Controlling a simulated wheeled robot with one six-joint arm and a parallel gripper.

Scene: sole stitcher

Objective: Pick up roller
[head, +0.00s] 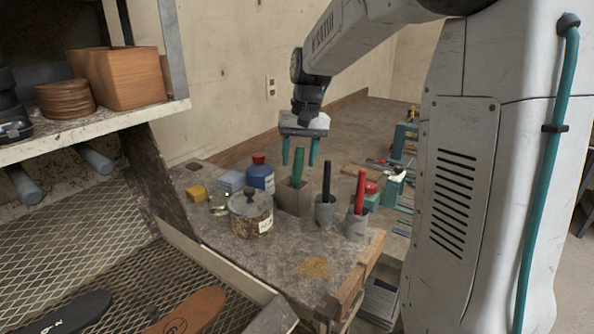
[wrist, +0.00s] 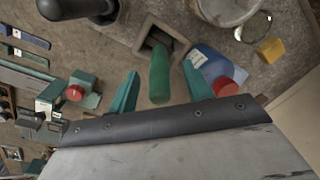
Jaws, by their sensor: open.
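A green handle (head: 298,165) stands upright in a square grey-brown holder (head: 292,198) on the workbench; it may be the roller's, but its lower part is hidden in the holder. A black handle (head: 326,180) and a red handle (head: 360,190) stand in grey cups to its right. My gripper (head: 299,156) is open, with teal fingers pointing down around the height of the green handle's top. In the wrist view my gripper (wrist: 160,76) has the green handle (wrist: 158,78) between its spread fingers, with gaps on both sides.
A blue bottle (head: 260,177) with a red cap stands close left of the holder. A lidded pot (head: 250,213), a yellow block (head: 197,193) and a light-blue block (head: 231,181) are further left. A shelf (head: 90,127) is at upper left. Bare bench lies at the front.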

